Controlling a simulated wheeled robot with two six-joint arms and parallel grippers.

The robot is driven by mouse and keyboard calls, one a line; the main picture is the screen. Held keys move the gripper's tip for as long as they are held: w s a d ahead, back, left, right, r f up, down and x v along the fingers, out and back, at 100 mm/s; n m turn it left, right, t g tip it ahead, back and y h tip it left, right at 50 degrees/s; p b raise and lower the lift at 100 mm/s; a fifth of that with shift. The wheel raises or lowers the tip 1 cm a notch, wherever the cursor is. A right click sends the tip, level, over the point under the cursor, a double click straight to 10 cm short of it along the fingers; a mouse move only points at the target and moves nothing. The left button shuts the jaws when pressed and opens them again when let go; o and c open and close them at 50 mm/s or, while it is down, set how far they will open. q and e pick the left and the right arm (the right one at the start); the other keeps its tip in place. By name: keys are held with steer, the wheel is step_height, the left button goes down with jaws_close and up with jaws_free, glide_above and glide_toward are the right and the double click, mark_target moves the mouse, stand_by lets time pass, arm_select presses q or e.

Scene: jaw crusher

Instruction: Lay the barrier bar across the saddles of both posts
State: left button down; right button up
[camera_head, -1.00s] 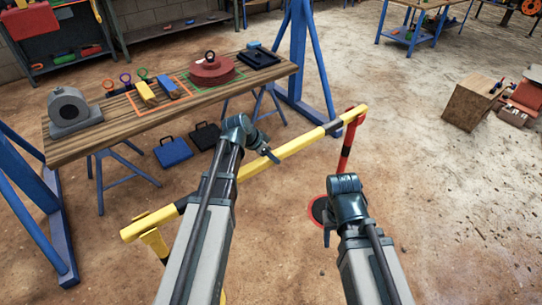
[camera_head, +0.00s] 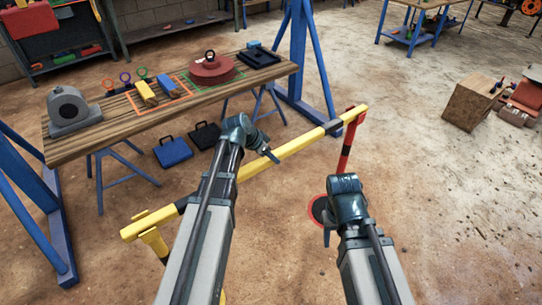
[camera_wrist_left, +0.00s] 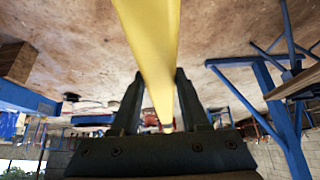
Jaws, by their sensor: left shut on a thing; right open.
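The long yellow barrier bar (camera_head: 294,146) with black bands runs diagonally across the head view. My left gripper (camera_head: 271,155) is shut on it right of its middle; in the left wrist view the bar (camera_wrist_left: 152,40) lies between both fingers (camera_wrist_left: 158,105). The bar's right end is at the top of the red and black post (camera_head: 345,152), whose round base is partly hidden by my right arm. Its left end is at the top of the yellow post (camera_head: 155,242). I cannot tell whether either end rests in its saddle. My right gripper (camera_head: 327,236) is low beside the red post's base, open and empty.
A wooden workbench (camera_head: 75,145) with a grey housing, tools and a red round part stands behind the bar. Blue frame legs (camera_head: 45,200) stand at the left. Two cases lie under the bench. A wooden box (camera_head: 470,105) is far right.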

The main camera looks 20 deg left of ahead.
arm_select(q)
steer(key=shift+c, duration=1.6)
jaws_free()
steer(key=shift+s+r, duration=0.1)
steer(key=shift+r, duration=0.1)
steer(key=shift+p+v, duration=4.6)
steer(key=shift+v, duration=0.7)
steer(key=shift+a+r, duration=0.1)
step_height(320, 180, up, 6)
steer(key=p, duration=0.6)
